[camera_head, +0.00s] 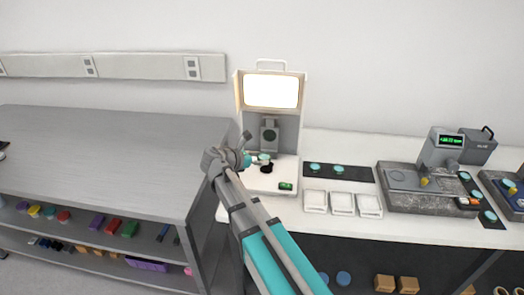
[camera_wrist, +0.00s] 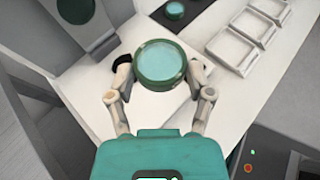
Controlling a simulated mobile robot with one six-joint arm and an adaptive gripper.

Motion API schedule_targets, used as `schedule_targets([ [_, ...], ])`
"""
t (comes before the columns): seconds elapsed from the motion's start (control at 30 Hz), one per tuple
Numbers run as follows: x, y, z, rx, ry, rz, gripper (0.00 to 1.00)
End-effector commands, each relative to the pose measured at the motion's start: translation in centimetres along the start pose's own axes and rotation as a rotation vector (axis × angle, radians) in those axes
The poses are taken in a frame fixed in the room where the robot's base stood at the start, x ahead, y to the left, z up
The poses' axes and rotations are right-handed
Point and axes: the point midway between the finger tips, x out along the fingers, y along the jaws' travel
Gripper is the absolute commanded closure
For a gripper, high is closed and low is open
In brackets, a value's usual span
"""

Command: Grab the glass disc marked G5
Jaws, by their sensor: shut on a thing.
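My gripper (camera_wrist: 161,72) is shut on a round glass disc (camera_wrist: 162,62) with a green rim and a pale teal face. One finger is on each side of the rim. No marking is readable on it, so I cannot tell whether it is G5. In the head view my gripper (camera_head: 249,160) is in front of the interferometer (camera_head: 287,134), a tall grey and white unit with a bright screen. The held disc appears small there (camera_head: 264,157), over a black round part (camera_head: 266,168). I cannot tell whether they touch.
Two more teal discs (camera_head: 315,166) (camera_head: 338,169) lie on a dark mat (camera_head: 360,174) to the right. White trays (camera_head: 342,203) sit in front of the mat. A grey gauge station (camera_head: 428,200) stands farther right. A grey shelf unit (camera_head: 110,150) is at left.

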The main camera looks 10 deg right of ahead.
Motion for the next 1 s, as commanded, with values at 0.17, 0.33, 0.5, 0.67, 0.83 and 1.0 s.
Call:
schedule_targets([
  [0.17,-2.3,-2.1,0.6,-0.001,0.0,0.0,0.81],
  [0.33,-3.4,-2.9,0.7,-0.001,0.0,0.001,0.81],
  [0.5,-3.7,-3.2,0.7,-0.001,0.0,-0.001,0.81],
  [0.67,-3.7,-3.2,0.6,0.0,0.0,-0.001,0.81],
  [0.83,-3.7,-3.2,0.6,-0.001,0.0,0.0,0.81],
  [1.0,-3.7,-3.2,0.6,-0.001,0.0,0.0,0.81],
])
